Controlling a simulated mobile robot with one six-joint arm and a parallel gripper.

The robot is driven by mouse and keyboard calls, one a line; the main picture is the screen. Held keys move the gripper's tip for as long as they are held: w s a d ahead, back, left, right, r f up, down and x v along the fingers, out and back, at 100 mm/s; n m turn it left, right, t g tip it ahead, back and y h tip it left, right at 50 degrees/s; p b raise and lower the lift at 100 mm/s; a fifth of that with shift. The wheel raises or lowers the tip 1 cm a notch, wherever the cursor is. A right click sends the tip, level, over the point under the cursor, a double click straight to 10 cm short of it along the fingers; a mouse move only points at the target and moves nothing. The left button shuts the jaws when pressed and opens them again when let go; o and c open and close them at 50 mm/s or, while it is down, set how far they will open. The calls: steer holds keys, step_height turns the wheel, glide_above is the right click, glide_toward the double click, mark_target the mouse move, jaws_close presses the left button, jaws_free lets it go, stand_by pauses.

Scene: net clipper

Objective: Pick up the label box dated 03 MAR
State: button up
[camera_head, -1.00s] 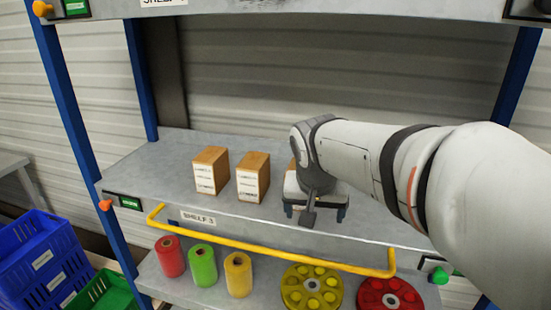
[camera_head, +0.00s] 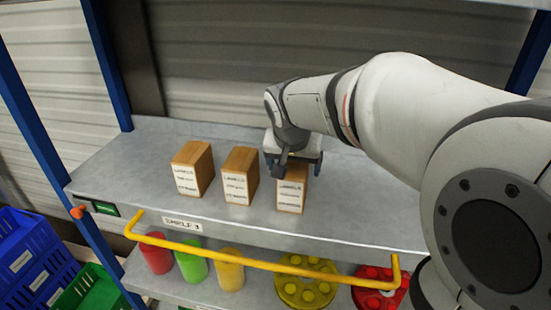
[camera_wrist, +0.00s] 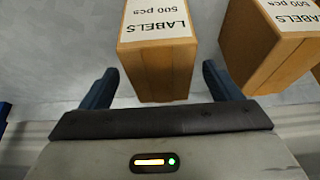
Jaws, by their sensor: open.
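Three upright wooden-brown label boxes with white labels stand in a row on the shelf: a left box (camera_head: 193,168), a middle box (camera_head: 240,175) and a right box (camera_head: 291,190). The date lines are too small to read in the head view and cut off in the wrist view. My gripper (camera_head: 293,168) is open and empty at the top of the right box, partly hiding it. In the wrist view, one box (camera_wrist: 160,72) has its near end between the two fingers (camera_wrist: 158,84), with gaps on both sides. A second box (camera_wrist: 268,50) stands to the right, outside the fingers.
The grey shelf (camera_head: 350,215) is bare to the right of the boxes. A yellow rail (camera_head: 250,262) runs along its front. Below are red, green and yellow rolls (camera_head: 230,270) and yellow and red discs (camera_head: 305,290). Blue crates (camera_head: 30,255) stand at lower left.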

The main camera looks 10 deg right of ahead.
steer(key=p+x, duration=0.1)
steer(key=x, duration=0.3)
steer(key=shift+w, duration=0.1)
steer(key=shift+f+b, duration=0.3)
steer(key=shift+b, duration=0.25)
steer(key=shift+c, duration=0.3)
steer(key=c, duration=1.2)
